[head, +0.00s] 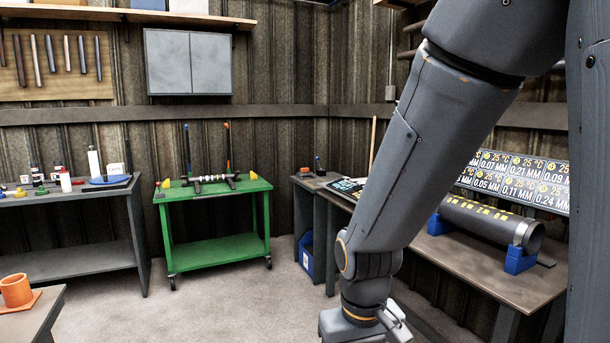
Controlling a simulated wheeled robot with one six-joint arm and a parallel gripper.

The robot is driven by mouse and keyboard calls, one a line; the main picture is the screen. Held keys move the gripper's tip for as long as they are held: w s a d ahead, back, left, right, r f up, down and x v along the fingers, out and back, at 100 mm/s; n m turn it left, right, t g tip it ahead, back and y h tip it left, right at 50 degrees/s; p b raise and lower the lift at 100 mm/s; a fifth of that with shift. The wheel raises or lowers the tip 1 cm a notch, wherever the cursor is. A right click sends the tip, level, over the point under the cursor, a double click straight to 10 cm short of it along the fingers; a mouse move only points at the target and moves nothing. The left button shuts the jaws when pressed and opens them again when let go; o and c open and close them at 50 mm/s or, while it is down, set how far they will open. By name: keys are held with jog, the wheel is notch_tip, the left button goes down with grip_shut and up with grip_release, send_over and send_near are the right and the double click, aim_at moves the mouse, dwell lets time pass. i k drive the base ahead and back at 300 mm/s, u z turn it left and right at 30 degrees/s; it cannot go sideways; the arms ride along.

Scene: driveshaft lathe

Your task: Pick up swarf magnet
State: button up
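I cannot pick out a swarf magnet for certain. Two thin upright rods stand at the back of the green cart (217,253), a blue-topped rod (187,148) and an orange-topped rod (228,148). My arm comes down across the right side of the view. My gripper (350,325) is at the bottom edge, well in front of the cart and benches. Its fingers are cut off by the frame, so its opening and any load are hidden.
A dark bench (65,257) with bottles and small parts stands at left. A near table (35,310) holds an orange cup (16,290). The right bench (480,262) carries a large dark tube (490,222) on blue supports. The floor (220,305) between is clear.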

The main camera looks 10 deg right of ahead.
aim_at(304, 172)
jog(key=u, duration=0.25)
jog(key=i, duration=0.9)
jog(key=u, duration=0.35)
jog(key=i, duration=3.5)
jog(key=z, duration=0.8)
jog(key=i, duration=1)
jog(key=z, duration=2)
jog(key=i, duration=1.3)
jog(key=z, duration=0.25)
